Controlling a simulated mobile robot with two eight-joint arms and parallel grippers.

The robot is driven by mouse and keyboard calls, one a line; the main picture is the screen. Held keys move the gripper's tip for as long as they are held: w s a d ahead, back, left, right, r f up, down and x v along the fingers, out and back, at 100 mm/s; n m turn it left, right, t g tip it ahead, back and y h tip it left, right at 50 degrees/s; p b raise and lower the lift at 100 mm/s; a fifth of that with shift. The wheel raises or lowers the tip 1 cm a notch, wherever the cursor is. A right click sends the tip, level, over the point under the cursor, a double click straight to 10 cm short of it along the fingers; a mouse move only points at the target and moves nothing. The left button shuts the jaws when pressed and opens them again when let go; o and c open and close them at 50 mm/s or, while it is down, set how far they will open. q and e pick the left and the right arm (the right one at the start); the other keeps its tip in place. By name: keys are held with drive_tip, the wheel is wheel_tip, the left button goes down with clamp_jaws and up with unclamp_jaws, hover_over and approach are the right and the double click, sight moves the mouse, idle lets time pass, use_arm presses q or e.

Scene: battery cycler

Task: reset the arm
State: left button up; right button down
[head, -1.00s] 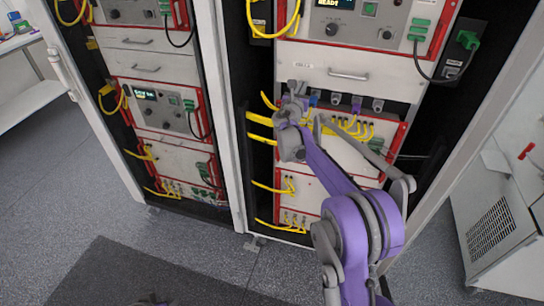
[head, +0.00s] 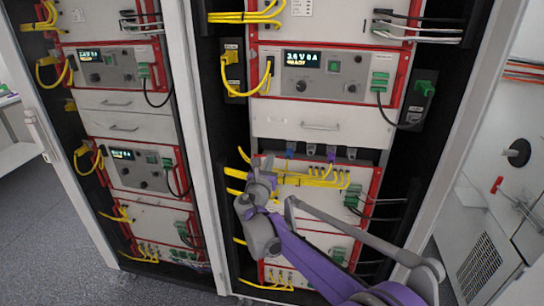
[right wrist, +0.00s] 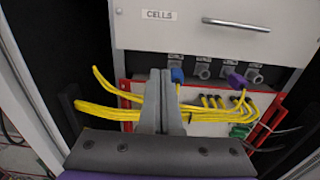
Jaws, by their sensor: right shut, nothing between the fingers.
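My right arm reaches in from the lower right of the head view, in front of the right rack. Its gripper (head: 264,172) is shut and empty, by the yellow cables below the drawer. In the right wrist view the two grey fingers (right wrist: 161,76) lie together, pointing up towards the drawer front (right wrist: 215,25) marked CELLS. They overlap the yellow cables (right wrist: 110,112) in the picture; I cannot tell whether they touch. My left gripper is not in view.
The right rack's cycler unit (head: 333,78) shows a lit display above the drawer. Blue, grey and purple connectors (right wrist: 236,80) hang below the drawer. A second rack (head: 125,103) stands at left, and a white cabinet (head: 484,240) at right. Open floor (head: 60,240) lies at lower left.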

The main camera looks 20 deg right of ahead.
drive_tip(key=s+d+f+m+g+y, duration=0.1)
drive_tip(key=s+f+m+g, duration=0.2)
drive_tip(key=s+m, duration=0.65)
drive_tip(key=s+d+f+m+g, duration=0.2)
drive_tip(key=s+f+m+g, duration=0.3)
drive_tip(key=s, duration=0.7)
drive_tip(key=s+a+f+m+y, duration=0.2)
drive_tip(key=s+a+f+m, duration=0.1)
drive_tip(key=s, duration=0.4)
drive_tip(key=s+a+f+m+g+y, duration=0.1)
drive_tip(key=s+a+f+m+y, duration=0.2)
drive_tip(key=s+m, duration=0.4)
drive_tip(key=s+a+f+m+g+y, duration=0.1)
drive_tip(key=s+a+f+m+y, duration=0.2)
drive_tip(key=s+a+f+m, duration=0.2)
drive_tip(key=s+f, duration=0.1)
drive_tip(key=s, duration=0.1)
drive_tip(key=shift+s, duration=0.4)
